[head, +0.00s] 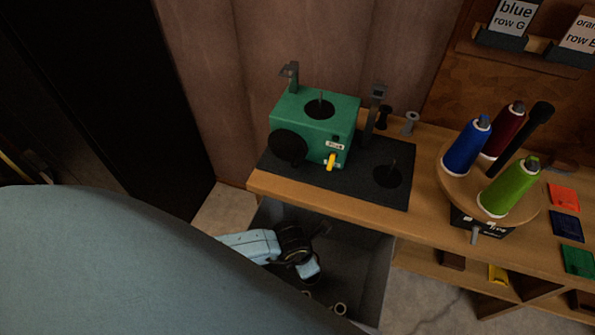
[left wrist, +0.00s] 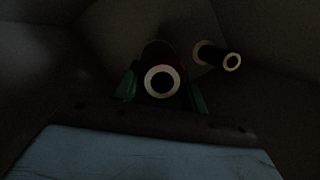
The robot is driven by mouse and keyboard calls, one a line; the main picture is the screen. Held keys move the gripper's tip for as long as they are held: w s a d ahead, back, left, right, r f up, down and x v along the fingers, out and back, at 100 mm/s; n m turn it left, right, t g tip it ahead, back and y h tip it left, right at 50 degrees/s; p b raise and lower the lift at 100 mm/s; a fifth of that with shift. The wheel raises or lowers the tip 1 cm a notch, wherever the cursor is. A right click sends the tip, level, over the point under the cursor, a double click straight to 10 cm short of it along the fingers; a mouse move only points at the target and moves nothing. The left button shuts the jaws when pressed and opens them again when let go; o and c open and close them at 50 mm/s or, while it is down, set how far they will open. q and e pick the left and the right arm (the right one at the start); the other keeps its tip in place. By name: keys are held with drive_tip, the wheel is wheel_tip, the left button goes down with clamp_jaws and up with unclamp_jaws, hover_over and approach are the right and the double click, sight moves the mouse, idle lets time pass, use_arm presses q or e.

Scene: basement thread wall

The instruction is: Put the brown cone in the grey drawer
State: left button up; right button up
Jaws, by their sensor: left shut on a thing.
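The grey drawer (head: 372,285) stands pulled out below the wooden bench in the head view. My left gripper (head: 298,252) is inside the drawer opening, seen from above. In the left wrist view a thing with a pale ring end and a dark hole, most likely the brown cone (left wrist: 162,82), sits between the two green finger pads. The gripper is shut on it. Its body looks dark reddish brown, but the view is very dim. In the head view the arm and gripper hide the cone. I cannot tell whether it touches the drawer floor. My right gripper is in neither view.
Small pale-ended spools (head: 340,309) lie in the drawer; one (left wrist: 218,56) shows beside the cone. A green winder (head: 312,125) stands on the bench above. A round stand (head: 460,187) holds blue, dark red and green cones at right. The bench edge overhangs the drawer's back.

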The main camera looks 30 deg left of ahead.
use_arm(q)
drive_tip(key=a+f, duration=0.2)
drive_tip(key=a+f+b, duration=0.1)
drive_tip(key=a+f, duration=0.1)
drive_tip(key=shift+w, duration=0.2)
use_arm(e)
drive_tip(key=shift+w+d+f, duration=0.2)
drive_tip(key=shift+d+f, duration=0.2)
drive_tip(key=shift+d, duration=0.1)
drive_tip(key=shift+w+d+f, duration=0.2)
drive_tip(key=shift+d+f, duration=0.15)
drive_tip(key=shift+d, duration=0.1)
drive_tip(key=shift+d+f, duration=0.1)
use_arm(q)
drive_tip(key=shift+f+b, duration=0.5)
drive_tip(key=shift+f, duration=0.1)
drive_tip(key=o, duration=0.9)
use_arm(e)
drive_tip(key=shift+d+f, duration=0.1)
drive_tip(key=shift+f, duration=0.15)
use_arm(q)
drive_tip(key=shift+o, duration=0.2)
